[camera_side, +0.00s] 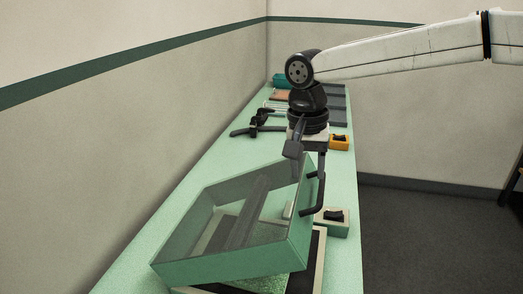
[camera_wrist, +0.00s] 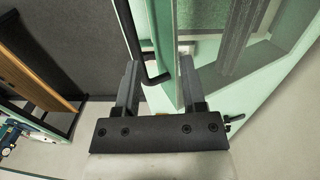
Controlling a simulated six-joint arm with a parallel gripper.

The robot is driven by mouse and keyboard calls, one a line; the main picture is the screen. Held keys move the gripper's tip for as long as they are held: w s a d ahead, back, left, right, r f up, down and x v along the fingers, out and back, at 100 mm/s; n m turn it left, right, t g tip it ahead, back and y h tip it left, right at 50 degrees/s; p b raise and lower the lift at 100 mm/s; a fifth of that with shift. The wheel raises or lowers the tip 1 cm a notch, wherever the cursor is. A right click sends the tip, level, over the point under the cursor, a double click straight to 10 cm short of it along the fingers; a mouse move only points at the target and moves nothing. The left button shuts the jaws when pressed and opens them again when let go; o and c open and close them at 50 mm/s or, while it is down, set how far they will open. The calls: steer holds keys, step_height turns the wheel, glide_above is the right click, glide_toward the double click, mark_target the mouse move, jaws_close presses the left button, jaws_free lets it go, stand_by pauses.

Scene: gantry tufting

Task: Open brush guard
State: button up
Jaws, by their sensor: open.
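The brush guard (camera_side: 222,262) is a clear cover with a green frame, over a machine bed on the bench. My gripper (camera_side: 305,160) points down at the handle's upper end. In the wrist view my gripper (camera_wrist: 158,72) is open, with the black handle (camera_wrist: 146,62) between its fingers, close to the left one. The guard's frame (camera_wrist: 166,40) also passes between them. Contact is unclear.
Black clamps (camera_side: 262,122) and grey trays (camera_side: 335,105) lie behind on the green bench (camera_side: 135,262). The wall is on the left; open floor is right.

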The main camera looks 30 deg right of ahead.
steer(key=s+d+f, duration=0.3)
steer(key=f, duration=0.3)
steer(key=s+d+f, duration=0.3)
steer(key=f, duration=0.4)
steer(key=shift+t+y, duration=0.3)
